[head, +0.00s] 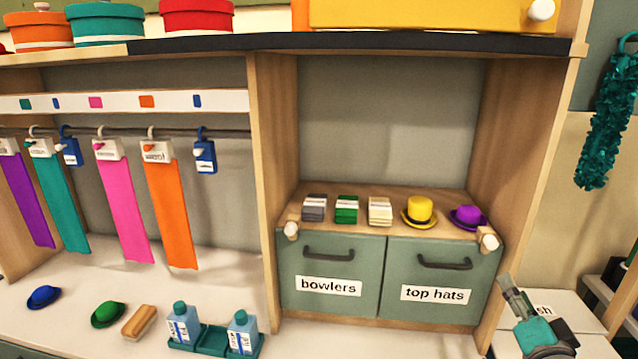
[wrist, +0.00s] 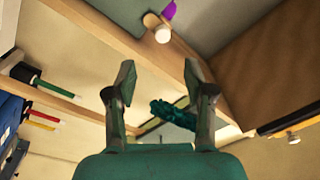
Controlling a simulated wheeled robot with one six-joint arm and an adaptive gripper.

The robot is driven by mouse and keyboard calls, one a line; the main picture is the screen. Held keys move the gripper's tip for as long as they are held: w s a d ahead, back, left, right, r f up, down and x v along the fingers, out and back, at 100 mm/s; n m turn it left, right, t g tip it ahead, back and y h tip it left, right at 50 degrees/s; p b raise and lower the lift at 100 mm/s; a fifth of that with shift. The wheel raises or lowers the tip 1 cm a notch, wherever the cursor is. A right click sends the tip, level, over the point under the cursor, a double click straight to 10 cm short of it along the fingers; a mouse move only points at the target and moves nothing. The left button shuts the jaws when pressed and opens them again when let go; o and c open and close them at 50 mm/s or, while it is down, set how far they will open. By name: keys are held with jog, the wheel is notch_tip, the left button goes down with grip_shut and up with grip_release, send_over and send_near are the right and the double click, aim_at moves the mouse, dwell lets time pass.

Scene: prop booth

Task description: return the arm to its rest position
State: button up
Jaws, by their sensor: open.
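My gripper (head: 508,288) is at the lower right of the head view, in front of the right side of the cabinet and over a white surface marked with letters ending in "sh". In the wrist view my gripper (wrist: 158,84) has its two fingers spread wide with nothing between them. The teal garland (wrist: 172,112) shows beyond the fingers there, well apart from them. Most of my arm is out of view.
The cabinet has a "bowlers" drawer (head: 329,287) and a "top hats" drawer (head: 437,294), both shut. On top stand a yellow hat (head: 419,209), a purple hat (head: 468,217) and small stacks. Blue bottles in a teal tray (head: 212,340) stand left. The garland (head: 607,120) hangs at right.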

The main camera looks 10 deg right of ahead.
jog(key=s+a+f+n+g+y, duration=0.1)
jog(key=s+a+f+n, duration=0.1)
jog(key=s+a+f, duration=0.7)
jog(key=s+a+f+n+g+y, duration=0.1)
jog(key=s+a+f+n, duration=0.2)
jog(key=s+a+f, duration=0.55)
jog(key=s+a+f+n+y, duration=0.1)
jog(key=s+a+f+n, duration=0.1)
jog(key=s, duration=0.8)
jog(key=s+a+f+n+g+y, duration=0.1)
jog(key=s+a+f+n+y, duration=0.1)
jog(key=s, duration=0.8)
jog(key=a+f+n, duration=0.1)
jog(key=f+n, duration=0.1)
jog(key=n, duration=0.1)
jog(key=shift+s+a, duration=0.3)
jog(key=shift+s, duration=0.1)
